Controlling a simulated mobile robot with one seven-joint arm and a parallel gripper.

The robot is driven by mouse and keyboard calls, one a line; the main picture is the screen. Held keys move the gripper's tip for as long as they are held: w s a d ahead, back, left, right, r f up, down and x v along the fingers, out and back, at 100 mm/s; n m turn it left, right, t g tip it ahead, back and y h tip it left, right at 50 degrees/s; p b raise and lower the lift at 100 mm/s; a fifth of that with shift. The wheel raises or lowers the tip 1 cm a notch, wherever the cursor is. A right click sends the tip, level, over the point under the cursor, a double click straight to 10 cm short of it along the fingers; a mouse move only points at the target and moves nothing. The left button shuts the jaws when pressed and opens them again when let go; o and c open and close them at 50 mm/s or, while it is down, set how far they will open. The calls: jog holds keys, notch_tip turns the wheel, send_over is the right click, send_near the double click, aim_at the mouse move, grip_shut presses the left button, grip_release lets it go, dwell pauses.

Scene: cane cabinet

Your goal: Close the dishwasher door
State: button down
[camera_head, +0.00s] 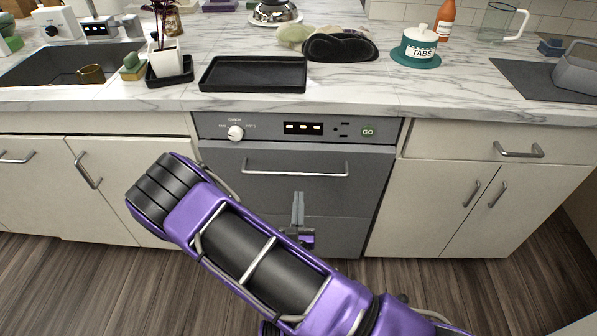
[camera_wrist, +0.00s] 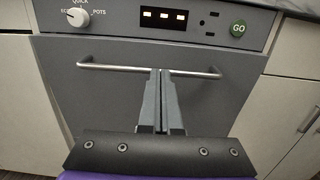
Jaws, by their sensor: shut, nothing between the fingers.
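The dishwasher is grey, set under the marble counter between white cabinets. Its door (camera_head: 340,195) stands upright and looks flush or nearly flush with the front; I cannot tell whether a small gap is left at its top. A silver bar handle (camera_head: 295,173) runs across the door's upper part; the door (camera_wrist: 90,100) and handle (camera_wrist: 105,67) also fill the wrist view. My gripper (camera_head: 298,196) is in front of the door's middle, below the handle. In the wrist view my gripper (camera_wrist: 160,72) is shut and empty, its fingertips overlapping the handle's middle; contact cannot be told.
A control panel (camera_head: 300,129) with a dial and a green GO button sits above the door. Wooden floor (camera_head: 60,285) lies clear at left.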

aim_at(302, 151)
jog(key=w, duration=0.4)
jog(key=w+r, duration=0.1)
jog(key=w, duration=0.4)
jog(key=w+b, duration=0.1)
jog(key=w, duration=0.3)
jog(key=shift+w+d+r, duration=0.15)
jog(key=shift+w+d, duration=0.15)
jog(key=shift+w, duration=0.05)
jog(key=shift+r, duration=0.1)
